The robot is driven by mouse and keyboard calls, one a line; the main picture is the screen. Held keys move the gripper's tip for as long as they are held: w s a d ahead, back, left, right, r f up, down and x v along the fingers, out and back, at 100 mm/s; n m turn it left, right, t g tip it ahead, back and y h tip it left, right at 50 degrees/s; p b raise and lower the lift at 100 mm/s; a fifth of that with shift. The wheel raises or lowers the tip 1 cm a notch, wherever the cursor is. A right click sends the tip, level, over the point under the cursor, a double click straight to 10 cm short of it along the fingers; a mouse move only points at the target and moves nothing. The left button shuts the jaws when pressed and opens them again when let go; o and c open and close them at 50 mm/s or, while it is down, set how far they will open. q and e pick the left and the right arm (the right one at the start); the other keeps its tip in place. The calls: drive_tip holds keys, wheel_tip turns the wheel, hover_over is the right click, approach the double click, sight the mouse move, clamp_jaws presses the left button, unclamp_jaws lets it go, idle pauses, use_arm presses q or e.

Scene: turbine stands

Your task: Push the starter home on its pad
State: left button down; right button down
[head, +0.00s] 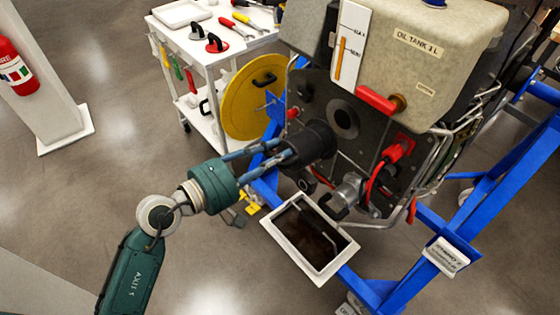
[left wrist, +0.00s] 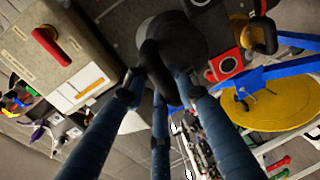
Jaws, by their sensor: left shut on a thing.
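The starter (head: 310,143) is a dark cylinder in front of the engine's dark gearbox face. Its far end overlaps the dark plate, and I cannot tell whether it sits flush or with a gap. My left gripper (head: 288,152) comes from the left, its blue-grey fingers shut on the starter's near end. In the left wrist view the fingers (left wrist: 160,85) close around the dark starter (left wrist: 185,38). The pad behind the starter is hidden. My right gripper is not in view.
A grey oil tank (head: 430,50) with a red handle sits above. A round dark port (head: 342,118) is beside the starter. A white-rimmed drip tray (head: 335,272) lies below. Blue stand beams (head: 500,190) are at right. A yellow disc (head: 255,97) leans by a white tool cart (head: 205,50).

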sight(289, 144)
use_arm(q)
drive_tip(key=shift+w+d+r+p, duration=0.2)
drive_tip(key=shift+w+d+r, duration=0.05)
drive_tip(key=shift+w+d, duration=0.3)
drive_tip(key=shift+w+d+r+p, duration=0.25)
drive_tip(key=shift+w+d, duration=0.15)
drive_tip(key=shift+d, duration=0.15)
drive_tip(key=shift+x, duration=0.95)
drive_tip(key=shift+b, duration=0.6)
